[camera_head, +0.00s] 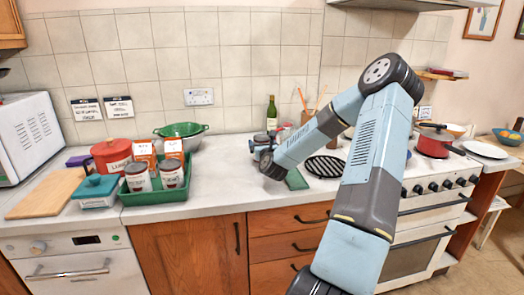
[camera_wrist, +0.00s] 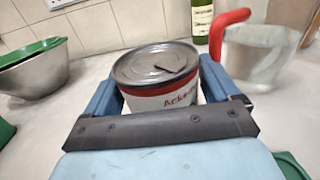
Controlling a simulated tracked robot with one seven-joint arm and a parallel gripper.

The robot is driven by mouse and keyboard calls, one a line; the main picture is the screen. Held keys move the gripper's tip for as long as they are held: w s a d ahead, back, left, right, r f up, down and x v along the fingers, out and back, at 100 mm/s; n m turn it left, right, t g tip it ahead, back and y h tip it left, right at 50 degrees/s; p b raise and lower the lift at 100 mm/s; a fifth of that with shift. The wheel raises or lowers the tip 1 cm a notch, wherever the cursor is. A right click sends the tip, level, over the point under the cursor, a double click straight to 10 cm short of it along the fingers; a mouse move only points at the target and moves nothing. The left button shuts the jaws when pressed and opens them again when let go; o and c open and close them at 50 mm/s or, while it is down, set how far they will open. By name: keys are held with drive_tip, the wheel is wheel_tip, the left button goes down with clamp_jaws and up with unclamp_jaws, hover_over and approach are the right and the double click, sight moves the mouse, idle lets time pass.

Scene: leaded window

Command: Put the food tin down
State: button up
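A food tin (camera_wrist: 158,72) with a grey ring-pull lid, a red band and a white label stands upright between the two blue fingers of my gripper (camera_wrist: 160,98) in the wrist view. The fingers press against its sides, so my gripper is shut on it. The tin's lower part is hidden behind the gripper. In the head view my gripper (camera_head: 264,152) is over the counter in front of the green bottle, and the tin is hard to make out there. I cannot tell whether its base touches the worktop.
A green tray (camera_head: 158,210) with two tins and boxes stands left on the worktop (camera_head: 222,172). A green colander (camera_head: 181,131) is behind it. A glass jug with a red handle (camera_wrist: 258,55) and a green bottle (camera_head: 271,113) stand close to the tin. The worktop left of my gripper is clear.

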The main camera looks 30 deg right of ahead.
sight(262, 137)
drive_tip(key=c, duration=1.2)
drive_tip(key=shift+s+r, duration=0.2)
drive_tip(key=shift+r, duration=1.7)
drive_tip(key=s+a+r, duration=0.1)
drive_tip(key=s+r, duration=0.2)
drive_tip(key=s, duration=0.1)
drive_tip(key=s+a+r, duration=0.2)
drive_tip(key=s+r, duration=0.1)
drive_tip(key=s, duration=0.1)
drive_tip(key=s+a+r, duration=0.2)
drive_tip(key=s+r, duration=0.1)
drive_tip(key=s, duration=0.1)
drive_tip(key=shift+s+r, duration=0.15)
drive_tip(key=shift+s, duration=0.2)
